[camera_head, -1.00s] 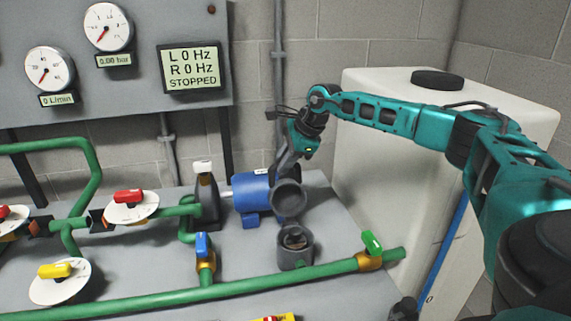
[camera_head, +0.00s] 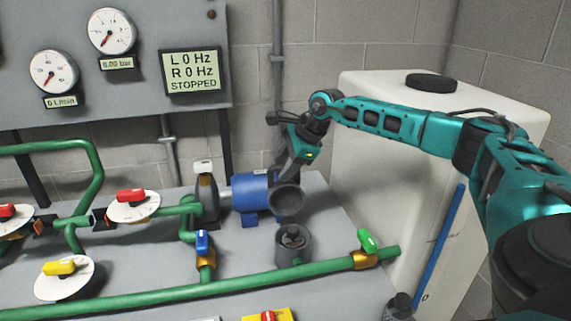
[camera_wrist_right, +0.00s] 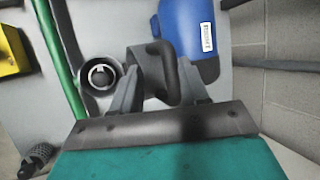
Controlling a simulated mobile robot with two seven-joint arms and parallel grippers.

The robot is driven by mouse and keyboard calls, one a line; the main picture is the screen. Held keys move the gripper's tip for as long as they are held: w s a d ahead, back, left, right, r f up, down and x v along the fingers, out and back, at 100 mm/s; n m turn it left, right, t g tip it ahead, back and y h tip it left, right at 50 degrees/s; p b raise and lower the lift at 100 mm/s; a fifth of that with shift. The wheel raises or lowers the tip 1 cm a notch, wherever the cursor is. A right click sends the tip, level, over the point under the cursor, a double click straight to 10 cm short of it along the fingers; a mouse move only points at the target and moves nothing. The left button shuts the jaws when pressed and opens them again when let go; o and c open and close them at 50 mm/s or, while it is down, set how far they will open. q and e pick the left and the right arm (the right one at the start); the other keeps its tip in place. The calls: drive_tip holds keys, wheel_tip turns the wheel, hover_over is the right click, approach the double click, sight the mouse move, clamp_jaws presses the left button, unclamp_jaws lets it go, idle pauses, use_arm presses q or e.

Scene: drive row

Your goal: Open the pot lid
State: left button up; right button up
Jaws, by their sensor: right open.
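The dark grey pot (camera_head: 293,250) stands on the bench with its round mouth uncovered, and something small shows inside. Its round lid (camera_head: 287,203) is raised on the pot's far side, tilted up with its round face towards the head camera. In the right wrist view the pot (camera_wrist_right: 84,92) is left of the lid (camera_wrist_right: 150,78), which has a dark looped handle (camera_wrist_right: 168,72). My right gripper (camera_wrist_right: 163,88) is open, with its fingers either side of the handle. In the head view the right gripper (camera_head: 287,178) is just behind the lid, its fingertips partly hidden. My left gripper is not in view.
A blue motor (camera_head: 251,190) stands close behind and left of the lid. A green pipe (camera_head: 180,299) with a green-handled valve (camera_head: 366,242) runs in front of the pot. A large white tank (camera_head: 370,150) stands to the right.

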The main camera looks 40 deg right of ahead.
drive_tip(key=shift+r, duration=0.15)
drive_tip(key=v, duration=1.2)
drive_tip(key=shift+s+r, duration=0.2)
drive_tip(key=shift+r, duration=0.05)
drive_tip(key=shift+d, duration=0.1)
